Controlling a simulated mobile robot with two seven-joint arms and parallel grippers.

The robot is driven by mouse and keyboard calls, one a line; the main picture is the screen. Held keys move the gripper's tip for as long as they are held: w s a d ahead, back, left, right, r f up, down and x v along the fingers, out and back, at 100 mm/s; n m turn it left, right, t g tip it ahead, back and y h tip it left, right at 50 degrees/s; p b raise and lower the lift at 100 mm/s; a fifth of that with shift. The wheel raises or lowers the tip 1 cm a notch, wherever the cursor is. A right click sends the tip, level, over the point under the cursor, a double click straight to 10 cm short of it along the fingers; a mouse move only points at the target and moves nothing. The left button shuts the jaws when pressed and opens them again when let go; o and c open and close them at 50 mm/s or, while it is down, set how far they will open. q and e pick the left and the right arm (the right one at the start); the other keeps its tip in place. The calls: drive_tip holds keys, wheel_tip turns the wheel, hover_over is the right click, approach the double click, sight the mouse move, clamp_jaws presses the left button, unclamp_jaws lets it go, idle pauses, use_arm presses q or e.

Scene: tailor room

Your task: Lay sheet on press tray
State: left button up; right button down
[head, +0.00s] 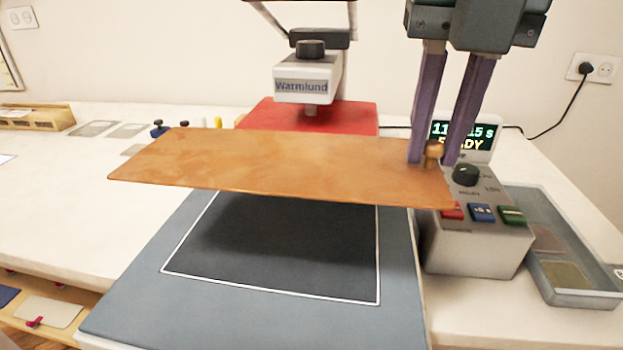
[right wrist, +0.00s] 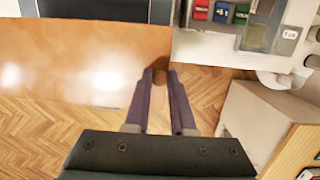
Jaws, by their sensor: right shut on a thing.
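A brown, leather-like sheet (head: 270,162) hangs level in the air above the press tray (head: 130,312). The tray is blue-grey with a dark panel (head: 290,250) outlined in white. My right gripper (head: 435,155) is shut on a small round brown knob (head: 433,150) at the sheet's right end. The sheet hides the back part of the panel, and a gap and shadow show beneath it. In the right wrist view the sheet (right wrist: 70,60) stretches left from my right gripper (right wrist: 160,75). My left gripper is not in view.
The press (head: 308,82), marked Warmlund, with a red plate (head: 300,115), stands behind the sheet. A control box (head: 475,240) with coloured buttons and a lit display (head: 478,133) stands right of the tray. A grey bin (head: 565,285) holds swatches farther right. The white table (head: 60,210) is mostly clear at left.

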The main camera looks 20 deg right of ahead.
wheel_tip(320, 180, down, 13)
drive_tip(key=shift+r, duration=0.1)
drive_tip(key=c, duration=0.8)
unclamp_jaws()
drive_tip(key=shift+o, duration=0.2)
drive_tip(key=shift+r, duration=0.15)
drive_tip(key=r, duration=0.4)
drive_tip(key=s+r, duration=0.1)
drive_tip(key=r, duration=0.6)
drive_tip(key=shift+s+a+r, duration=0.35)
drive_tip(key=shift+a, duration=0.05)
